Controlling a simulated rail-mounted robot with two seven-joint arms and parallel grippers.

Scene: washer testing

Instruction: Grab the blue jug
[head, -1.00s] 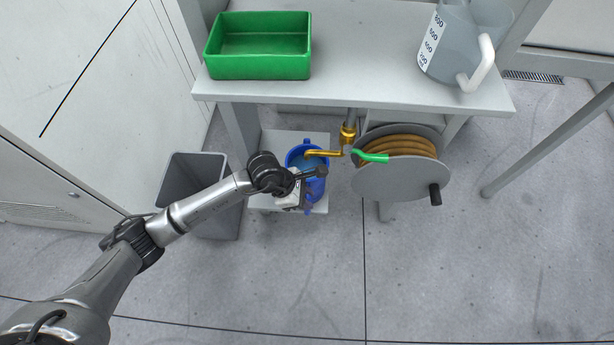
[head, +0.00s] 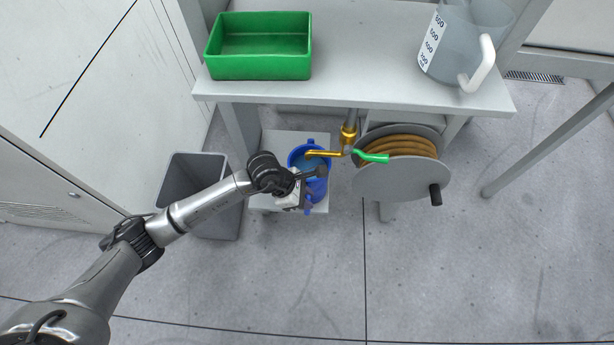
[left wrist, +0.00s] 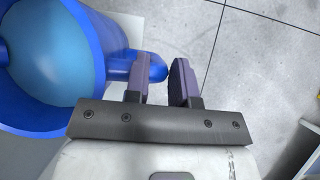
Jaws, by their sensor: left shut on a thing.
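The blue jug (head: 319,186) stands upright on the low grey shelf under the bench in the head view, with lighter blue liquid inside. The brass spout (head: 322,153) reaches over its mouth. The jug fills the upper left of the left wrist view (left wrist: 112,42). My left gripper (head: 308,203) is at the jug's near side, partly hidden by its own wrist. In the left wrist view, its two purple-grey fingers (left wrist: 164,82) are on either side of the jug's handle, shut on it. My right gripper is not in view.
A grey bin (head: 192,165) stands left of the shelf. A hose reel (head: 400,180) with a green nozzle (head: 374,158) is close on the right. The bench (head: 360,93) overhangs, carrying a green tray (head: 260,67) and a clear measuring jug (head: 455,45). The front floor is clear.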

